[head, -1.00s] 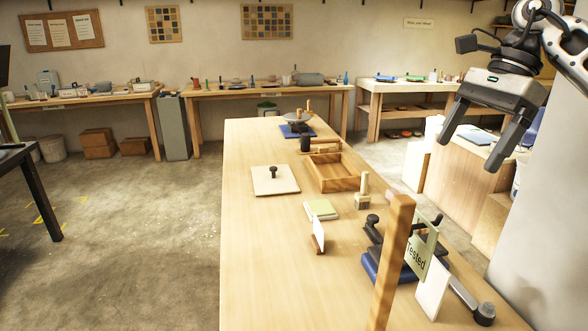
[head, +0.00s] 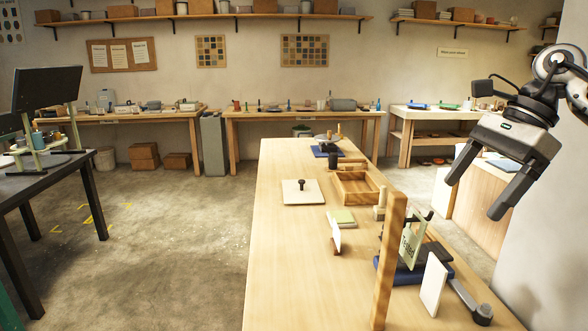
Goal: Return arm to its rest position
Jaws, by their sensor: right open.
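My right gripper (head: 480,184) hangs in the air at the upper right of the head view. Its two dark fingers are apart and nothing is between them. It is clear of the long wooden table (head: 270,255), above and to the right of it. My right arm (head: 558,68) comes in from the right edge. My left gripper and arm are out of view.
A wooden tray (head: 357,188) and a white board with a knob (head: 303,192) lie farther back. A dark desk (head: 50,179) stands left; floor between is free.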

